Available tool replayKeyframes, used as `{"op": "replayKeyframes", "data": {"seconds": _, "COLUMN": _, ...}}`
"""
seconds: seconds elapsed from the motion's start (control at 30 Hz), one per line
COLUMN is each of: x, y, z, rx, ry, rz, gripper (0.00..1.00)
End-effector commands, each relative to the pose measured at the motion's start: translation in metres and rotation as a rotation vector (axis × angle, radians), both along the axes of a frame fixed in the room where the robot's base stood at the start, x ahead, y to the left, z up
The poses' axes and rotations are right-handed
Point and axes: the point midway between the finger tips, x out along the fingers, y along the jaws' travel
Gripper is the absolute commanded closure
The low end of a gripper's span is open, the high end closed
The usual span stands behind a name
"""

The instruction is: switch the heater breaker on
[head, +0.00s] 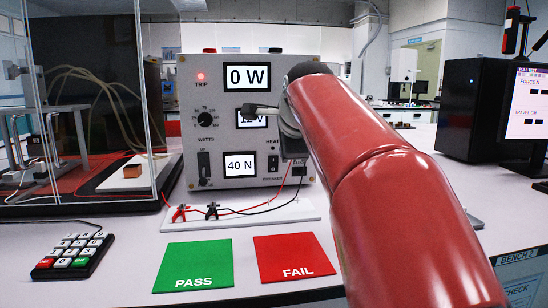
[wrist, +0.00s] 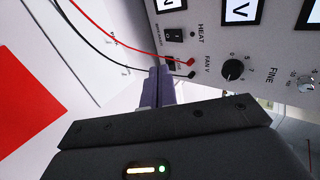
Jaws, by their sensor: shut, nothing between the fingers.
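The heater breaker (head: 273,162) is a small black rocker at the lower right of the grey instrument panel (head: 215,130), under the word HEAT. It also shows in the wrist view (wrist: 174,36), with a white mark on it; I cannot tell which way it is tipped. My gripper (wrist: 160,73) is shut and empty. In the wrist view its fingertips are just below the breaker in the picture, beside the black part under it, and apart from the rocker. In the head view my red arm reaches in front of the panel's right side and hides the fingertips.
A red TRIP lamp (head: 201,76) is lit, and the top display (head: 247,76) reads 0 W. Red and black leads (head: 245,212) run to a white board before the panel. A knob (wrist: 232,69) is near the fingers. Green PASS (head: 193,266) and red FAIL (head: 294,258) pads lie in front.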

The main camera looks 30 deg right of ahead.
Motion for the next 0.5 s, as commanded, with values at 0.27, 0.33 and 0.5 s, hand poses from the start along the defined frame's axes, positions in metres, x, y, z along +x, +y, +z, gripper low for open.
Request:
{"op": "replayKeyframes", "data": {"seconds": 0.27, "x": 0.004, "y": -0.001, "z": -0.004, "rx": 0.000, "ry": 0.002, "rz": 0.001, "gripper": 1.00}}
{"op": "replayKeyframes", "data": {"seconds": 0.33, "x": 0.010, "y": -0.003, "z": -0.010, "rx": 0.000, "ry": 0.004, "rz": 0.001, "gripper": 1.00}}
{"op": "replayKeyframes", "data": {"seconds": 0.5, "x": 0.034, "y": -0.010, "z": -0.030, "rx": 0.001, "ry": 0.005, "rz": 0.001, "gripper": 1.00}}
